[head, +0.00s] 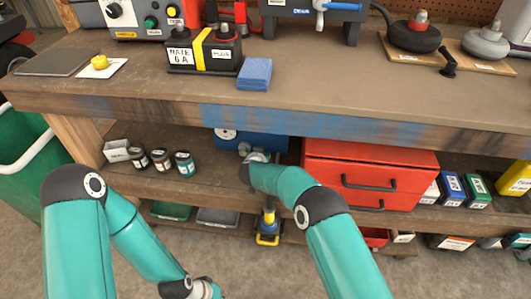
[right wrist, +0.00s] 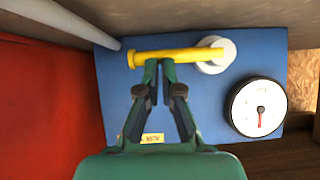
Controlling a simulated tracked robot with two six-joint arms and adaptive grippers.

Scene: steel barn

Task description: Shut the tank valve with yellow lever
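The yellow lever (right wrist: 185,54) lies nearly level across the blue tank (right wrist: 115,95) in the right wrist view. Its right end meets a round white hub (right wrist: 217,60). My right gripper (right wrist: 160,66) has its fingertips together just below the lever's middle, at or very near it; I cannot tell whether they touch. Nothing shows between the fingers. In the head view, the blue tank (head: 272,142) is under the bench, with my right arm reaching in and hiding the lever. My left arm is low at the left, with its fingers out of frame.
A white gauge (right wrist: 258,107) is right of the hub. A red toolbox (head: 370,165) stands close right of the tank in the head view. The bench top (head: 340,85) overhangs the shelf. Several small jars (head: 160,160) stand to the left.

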